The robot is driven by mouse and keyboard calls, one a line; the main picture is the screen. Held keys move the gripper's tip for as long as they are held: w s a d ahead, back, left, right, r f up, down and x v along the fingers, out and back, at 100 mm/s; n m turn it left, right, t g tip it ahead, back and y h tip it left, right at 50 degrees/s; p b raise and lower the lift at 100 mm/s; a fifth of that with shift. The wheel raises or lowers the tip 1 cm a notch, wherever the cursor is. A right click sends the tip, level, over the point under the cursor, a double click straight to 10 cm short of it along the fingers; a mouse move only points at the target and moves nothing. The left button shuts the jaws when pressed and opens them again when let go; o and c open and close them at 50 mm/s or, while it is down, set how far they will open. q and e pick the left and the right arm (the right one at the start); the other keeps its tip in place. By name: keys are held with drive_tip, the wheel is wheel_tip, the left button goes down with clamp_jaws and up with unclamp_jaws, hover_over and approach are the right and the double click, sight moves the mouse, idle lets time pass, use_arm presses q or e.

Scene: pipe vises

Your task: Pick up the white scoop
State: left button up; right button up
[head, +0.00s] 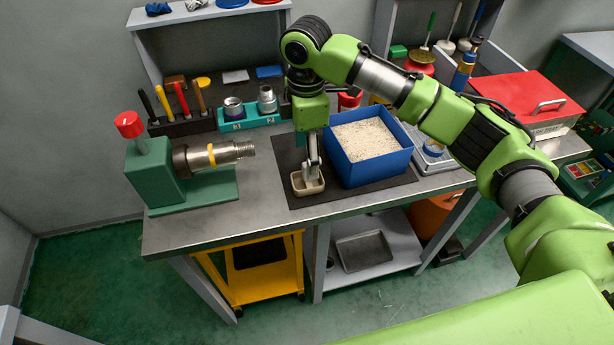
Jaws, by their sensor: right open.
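The white scoop (307,186), a small off-white open box shape, sits on the dark mat (340,194) on the workbench, left of the blue bin. My right gripper (311,171) points down right at the scoop, its fingers at or just inside the scoop's far side. The right gripper is open. The fingers and the green wrist hide part of the scoop, so I cannot tell whether they touch it. My left gripper is not in view.
A blue bin (375,176) of pale grains stands close to the right of the scoop. A green vise (160,172) holding a metal pipe (225,154) is on the left. Tool holders and a red-lidded box (530,98) line the back. Bare bench lies left of the mat.

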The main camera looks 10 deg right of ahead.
drive_tip(key=f, duration=0.3)
drive_tip(key=shift+w, duration=0.2)
drive_tip(key=shift+d+f+p, duration=0.1)
drive_tip(key=shift+f+p, duration=0.3)
drive_tip(key=shift+f, duration=0.55)
wheel_tip(320, 180, down, 4)
drive_tip(key=shift+s+d+r+p, duration=0.1)
drive_tip(key=shift+r+p, duration=0.1)
drive_tip(key=shift+p, duration=0.25)
drive_tip(key=shift+f, duration=0.25)
drive_tip(key=c, duration=1.2)
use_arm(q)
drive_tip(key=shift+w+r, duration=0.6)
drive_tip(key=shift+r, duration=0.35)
use_arm(e)
drive_tip(key=shift+c, duration=0.5)
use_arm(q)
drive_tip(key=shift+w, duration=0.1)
